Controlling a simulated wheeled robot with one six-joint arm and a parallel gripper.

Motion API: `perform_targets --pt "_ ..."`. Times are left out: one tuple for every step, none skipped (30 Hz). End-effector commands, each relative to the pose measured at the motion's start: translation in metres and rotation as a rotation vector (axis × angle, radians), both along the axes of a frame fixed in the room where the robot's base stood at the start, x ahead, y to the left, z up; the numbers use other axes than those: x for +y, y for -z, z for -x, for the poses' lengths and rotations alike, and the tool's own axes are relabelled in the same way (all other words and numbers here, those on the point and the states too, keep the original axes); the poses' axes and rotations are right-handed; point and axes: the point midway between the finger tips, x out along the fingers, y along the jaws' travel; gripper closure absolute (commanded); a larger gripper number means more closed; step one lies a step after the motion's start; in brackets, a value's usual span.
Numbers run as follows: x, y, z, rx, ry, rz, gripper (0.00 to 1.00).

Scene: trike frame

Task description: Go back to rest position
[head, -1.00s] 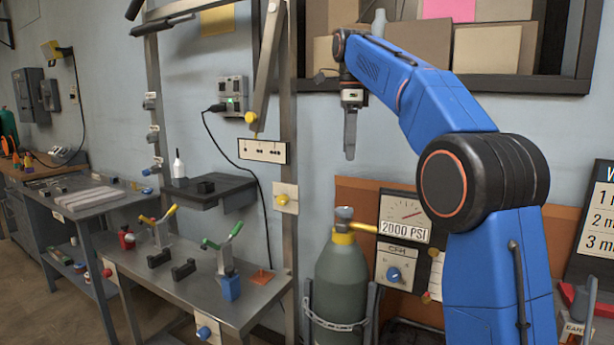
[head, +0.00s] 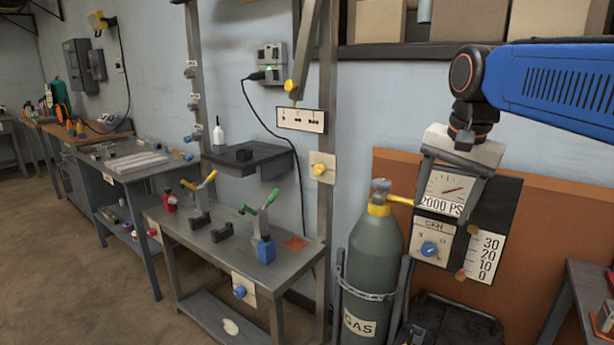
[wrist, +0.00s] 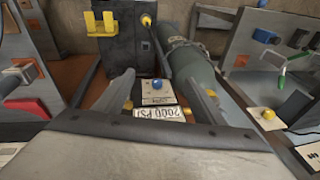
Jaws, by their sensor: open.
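My gripper (head: 455,190) hangs from the blue arm at the right of the head view, pointing down in front of the gauge panel (head: 508,205). Its two fingers are spread apart with nothing seen between them. In the wrist view my gripper (wrist: 163,95) also shows open, a finger on each side, with the 2000 PSI label (wrist: 160,113) and a blue knob (wrist: 157,84) seen in the gap beyond. The gripper hides part of the panel in the head view. I cannot tell how far the fingers are from the panel.
A grey gas cylinder (head: 373,265) with a yellow collar stands left of the gripper, held by a chain. A metal workbench (head: 210,262) with green- and yellow-handled clamps is further left. A shelf with boxes (head: 470,20) is above. Open floor (head: 80,275) lies at the left.

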Motion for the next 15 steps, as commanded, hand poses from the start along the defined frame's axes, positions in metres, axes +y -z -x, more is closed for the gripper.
perform_targets --pt "-0.002 0.013 0.017 -0.012 -0.046 0.013 0.37" --pt "-0.003 0.022 0.025 -0.019 -0.077 0.021 0.37" --pt "-0.005 0.032 0.035 -0.03 -0.117 0.033 0.37" --pt "-0.006 0.041 0.044 -0.037 -0.148 0.042 0.37" --pt "-0.007 0.05 0.051 -0.045 -0.178 0.052 0.37" --pt "-0.008 0.061 0.062 -0.054 -0.218 0.064 0.37" --pt "-0.009 0.07 0.07 -0.062 -0.248 0.074 0.37" --pt "-0.01 0.08 0.078 -0.069 -0.278 0.085 0.37" --pt "-0.011 0.093 0.088 -0.078 -0.319 0.099 0.37" --pt "-0.012 0.102 0.096 -0.085 -0.349 0.11 0.37" --pt "-0.013 0.112 0.104 -0.093 -0.379 0.12 0.37" --pt "-0.014 0.125 0.114 -0.101 -0.418 0.134 0.37" --pt "-0.014 0.135 0.122 -0.108 -0.446 0.146 0.37" --pt "-0.015 0.145 0.129 -0.115 -0.476 0.157 0.37" --pt "-0.016 0.158 0.138 -0.122 -0.512 0.173 0.37"
